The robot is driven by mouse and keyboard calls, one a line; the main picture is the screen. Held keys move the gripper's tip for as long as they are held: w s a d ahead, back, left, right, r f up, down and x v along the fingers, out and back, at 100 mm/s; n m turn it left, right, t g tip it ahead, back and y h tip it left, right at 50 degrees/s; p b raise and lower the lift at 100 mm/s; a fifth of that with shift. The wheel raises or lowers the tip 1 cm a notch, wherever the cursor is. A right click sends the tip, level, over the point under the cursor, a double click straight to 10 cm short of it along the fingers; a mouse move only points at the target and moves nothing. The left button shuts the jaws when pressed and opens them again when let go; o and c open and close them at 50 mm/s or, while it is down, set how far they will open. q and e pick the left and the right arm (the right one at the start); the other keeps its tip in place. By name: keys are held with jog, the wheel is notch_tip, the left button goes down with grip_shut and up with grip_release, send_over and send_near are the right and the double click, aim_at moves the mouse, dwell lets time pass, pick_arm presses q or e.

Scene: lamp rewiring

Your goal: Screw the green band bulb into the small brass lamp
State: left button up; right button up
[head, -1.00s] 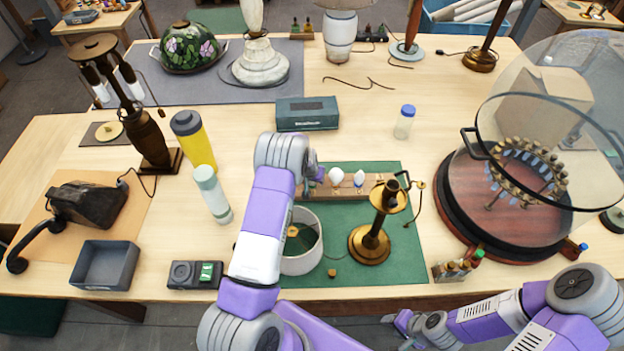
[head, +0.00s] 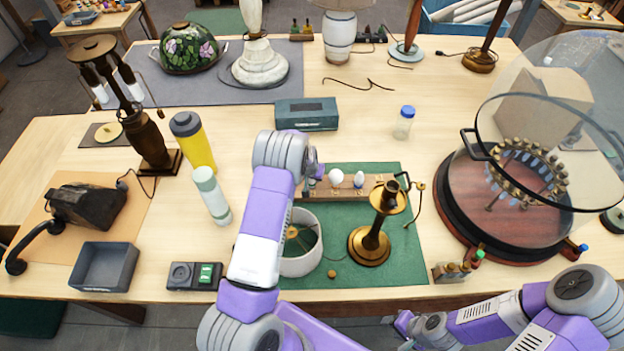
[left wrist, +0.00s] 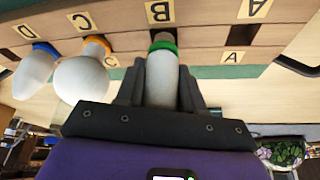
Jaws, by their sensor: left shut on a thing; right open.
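The bulb with the green band (left wrist: 164,80) is between the two fingers of my left gripper (left wrist: 161,92), which is shut on it. Its green-banded end is at slot B of the wooden bulb rack (left wrist: 205,38); I cannot tell how far it sits in the slot. In the head view my left gripper (head: 312,172) is at the left end of the rack (head: 346,193), mostly hidden by my arm. The small brass lamp (head: 372,240) stands upright on the green mat (head: 400,272), right of the gripper. My right gripper (head: 402,322) is open and empty at the table's front edge.
A round bulb (left wrist: 82,80) with an orange band and a bulb (left wrist: 36,70) with a blue band sit beside it in the rack. A lampshade (head: 300,262) stands left of the lamp. A glass-domed stand (head: 500,225) is at right. A yellow bottle (head: 195,142) stands left.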

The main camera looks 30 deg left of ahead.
pick_arm(q)
jog(key=r, duration=0.8)
jog(key=shift+d, duration=0.25)
jog(key=s+d+r+m+g+h, duration=0.1)
jog(key=s+d+r+m+h, duration=0.1)
jog(key=d+r+m, duration=0.65)
jog(key=s+d+r+m+h, duration=0.2)
jog(key=d+r+m+h, duration=0.15)
jog(key=d+r, duration=0.95)
jog(key=s+d+r+m+g, duration=0.2)
jog(key=s+d+r+m, duration=0.4)
jog(key=d+r, duration=0.1)
jog(key=f+b, duration=0.2)
jog(key=f, duration=0.1)
jog(key=f+b, duration=0.1)
jog(key=b, duration=0.1)
jog(key=shift+s+a+f, duration=0.2)
jog(key=shift+a+f, duration=0.05)
jog(key=shift+f, duration=0.15)
